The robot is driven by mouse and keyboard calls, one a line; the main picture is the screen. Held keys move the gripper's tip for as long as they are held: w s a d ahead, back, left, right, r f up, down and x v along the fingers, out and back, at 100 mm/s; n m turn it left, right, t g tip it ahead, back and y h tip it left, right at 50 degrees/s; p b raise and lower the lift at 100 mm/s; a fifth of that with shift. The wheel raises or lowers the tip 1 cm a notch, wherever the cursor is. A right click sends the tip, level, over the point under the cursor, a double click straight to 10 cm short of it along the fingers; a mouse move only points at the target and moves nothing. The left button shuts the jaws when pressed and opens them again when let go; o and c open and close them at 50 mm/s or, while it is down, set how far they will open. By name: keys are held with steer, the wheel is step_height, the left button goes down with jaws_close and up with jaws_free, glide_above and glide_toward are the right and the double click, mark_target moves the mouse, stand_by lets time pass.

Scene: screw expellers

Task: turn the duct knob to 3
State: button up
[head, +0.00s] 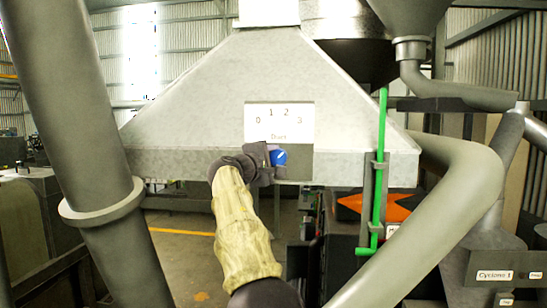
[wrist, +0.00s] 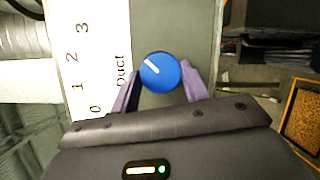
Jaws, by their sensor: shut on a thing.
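The duct knob (head: 279,157) is a round blue dial on the front of the grey duct hood (head: 225,95), below a white label (head: 279,122) numbered 0 to 3. My gripper (head: 268,160) reaches it from the left in the head view. In the wrist view the purple fingers (wrist: 160,84) are shut on the blue knob (wrist: 160,71), one on each side. The knob's white mark points up and left there, roughly toward the 3 on the label (wrist: 92,52). In the head view it points up and right, too small to read exactly.
A thick grey pipe (head: 85,150) stands at the left, and another (head: 450,190) curves at the right. A green vertical rod (head: 380,170) is right of the knob. Dark machinery with an orange panel (head: 372,207) stands below the hood. Floor shows below left.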

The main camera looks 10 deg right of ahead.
steer(key=shift+f, duration=0.1)
stand_by(0.3)
steer(key=o, duration=1)
steer(key=shift+s+a+b, duration=0.35)
steer(key=shift+s+b, duration=0.1)
steer(key=shift+b, duration=0.05)
steer(key=b+v, duration=0.8)
steer(key=v, duration=0.8)
